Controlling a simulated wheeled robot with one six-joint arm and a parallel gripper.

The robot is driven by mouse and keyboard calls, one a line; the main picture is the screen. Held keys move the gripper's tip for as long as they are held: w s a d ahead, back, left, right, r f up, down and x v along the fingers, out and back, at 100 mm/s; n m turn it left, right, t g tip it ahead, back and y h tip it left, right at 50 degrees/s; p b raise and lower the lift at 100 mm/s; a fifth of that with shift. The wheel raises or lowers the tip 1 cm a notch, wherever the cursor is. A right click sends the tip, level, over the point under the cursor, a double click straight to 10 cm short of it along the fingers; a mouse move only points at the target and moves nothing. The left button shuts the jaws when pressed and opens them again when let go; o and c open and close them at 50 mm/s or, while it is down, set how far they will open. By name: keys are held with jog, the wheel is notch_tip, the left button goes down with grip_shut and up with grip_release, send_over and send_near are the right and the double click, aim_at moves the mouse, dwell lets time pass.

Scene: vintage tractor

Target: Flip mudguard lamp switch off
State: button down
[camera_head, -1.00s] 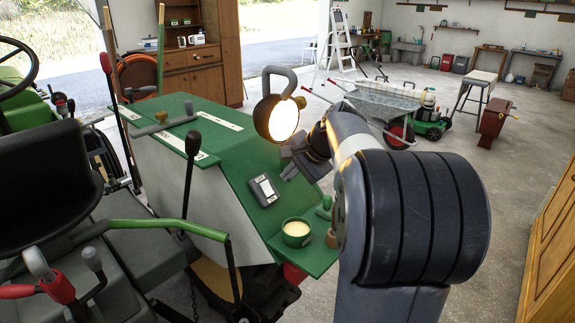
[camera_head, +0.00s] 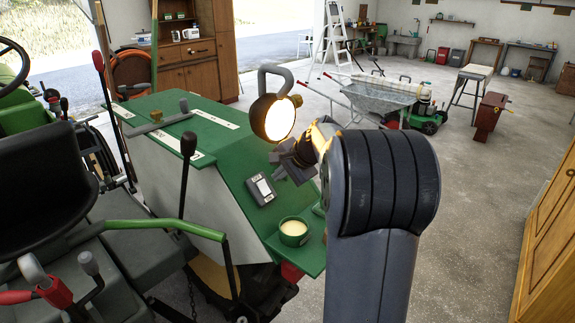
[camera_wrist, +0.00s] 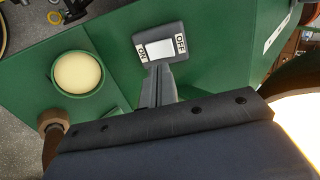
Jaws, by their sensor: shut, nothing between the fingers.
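The mudguard lamp switch (camera_head: 261,189) is a grey box with a white rocker on the sloping green mudguard (camera_head: 236,170). In the wrist view the switch (camera_wrist: 160,44) has ON at its left end and OFF at its right end. I cannot tell which way the rocker is tilted. The round lamp (camera_head: 274,118) above it glows. My gripper (camera_head: 276,168) is shut and empty, just above and right of the switch. In the wrist view its fingertips (camera_wrist: 157,70) overlap the switch's lower edge near the middle. I cannot tell whether they touch it.
A black-knobbed lever (camera_head: 188,146) rises left of the mudguard. A wheelbarrow (camera_head: 375,97) stands behind my arm. Open floor lies to the right.

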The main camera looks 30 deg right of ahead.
aim_at(261, 185)
jog(key=x, duration=0.2)
jog(key=p+x, duration=0.1)
jog(key=x, duration=0.3)
jog(key=shift+w+a+p, duration=0.25)
jog(key=shift+w+p, duration=0.05)
jog(key=shift+w, duration=0.25)
jog(key=shift+f, duration=0.1)
jog(key=shift+w+a+f+b, duration=0.1)
jog(key=shift+w+f+b, duration=0.1)
jog(key=shift+b, duration=0.15)
jog(key=shift+w+a+r, duration=0.1)
jog(key=shift+w+r, duration=0.05)
jog(key=shift+w, duration=0.05)
jog(key=shift+s, duration=0.1)
